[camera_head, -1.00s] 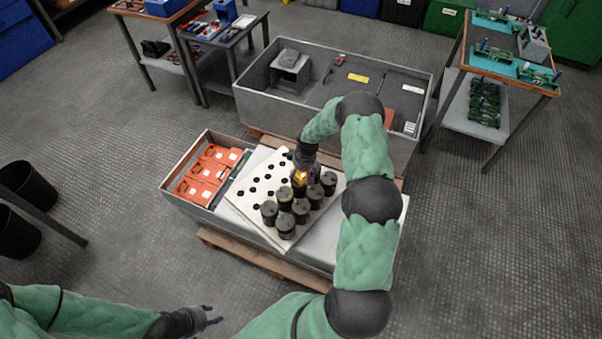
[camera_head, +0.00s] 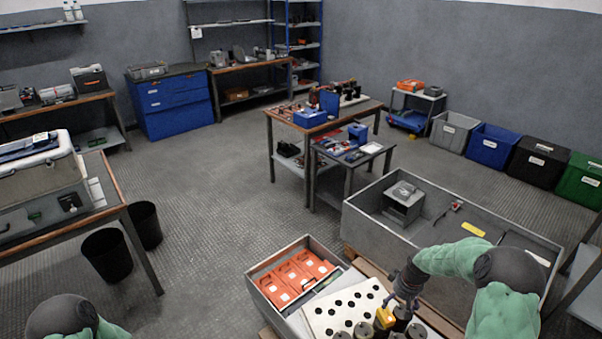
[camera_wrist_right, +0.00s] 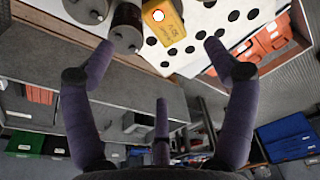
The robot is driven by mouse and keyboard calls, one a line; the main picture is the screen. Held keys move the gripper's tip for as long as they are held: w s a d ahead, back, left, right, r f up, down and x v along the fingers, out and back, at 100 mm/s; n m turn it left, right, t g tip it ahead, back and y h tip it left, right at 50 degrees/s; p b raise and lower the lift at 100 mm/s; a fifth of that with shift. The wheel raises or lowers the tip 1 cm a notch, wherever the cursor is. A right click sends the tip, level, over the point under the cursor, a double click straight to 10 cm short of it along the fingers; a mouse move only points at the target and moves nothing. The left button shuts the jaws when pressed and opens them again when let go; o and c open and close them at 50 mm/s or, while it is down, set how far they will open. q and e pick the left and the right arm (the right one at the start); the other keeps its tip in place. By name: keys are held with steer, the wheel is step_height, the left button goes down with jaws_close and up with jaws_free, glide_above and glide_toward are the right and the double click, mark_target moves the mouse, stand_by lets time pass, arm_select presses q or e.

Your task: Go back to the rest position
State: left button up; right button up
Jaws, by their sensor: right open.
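My right gripper (camera_head: 396,303) is above the white board with black holes (camera_head: 322,318) in the head view. In the right wrist view my right gripper (camera_wrist_right: 160,55) has its fingers spread with nothing between them. A yellow labelled piece (camera_wrist_right: 164,22) lies beyond the fingertips, beside dark cylindrical capacitors (camera_wrist_right: 126,28). In the head view the yellow piece (camera_head: 384,318) is close to the gripper's fingers; whether they touch cannot be told. Several capacitors (camera_head: 362,331) stand at the board's lower edge, cut off by the picture. Only part of my left arm shows, at bottom left; its gripper is hidden.
A grey bin with orange parts (camera_head: 297,275) stands left of the board. A large grey open box (camera_head: 375,232) with a small grey unit inside lies behind it. Tables, a blue cabinet (camera_head: 172,103) and coloured bins (camera_head: 490,146) stand farther back. The floor at centre left is clear.

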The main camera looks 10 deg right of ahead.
steer(key=s+a+f+m+y, duration=0.1)
steer(key=s+a+f, duration=0.3)
steer(key=a, duration=0.7)
steer(key=s+a+f+y, duration=0.25)
steer(key=a+f, duration=0.25)
steer(key=a, duration=0.6)
steer(key=s+a+f+m+g+p, duration=0.1)
steer(key=s+a+f+m, duration=0.1)
steer(key=s+a, duration=1.1)
steer(key=shift+s+f+m, duration=0.15)
steer(key=shift+s+m, duration=0.15)
steer(key=shift+s, duration=0.8)
stand_by(2.9)
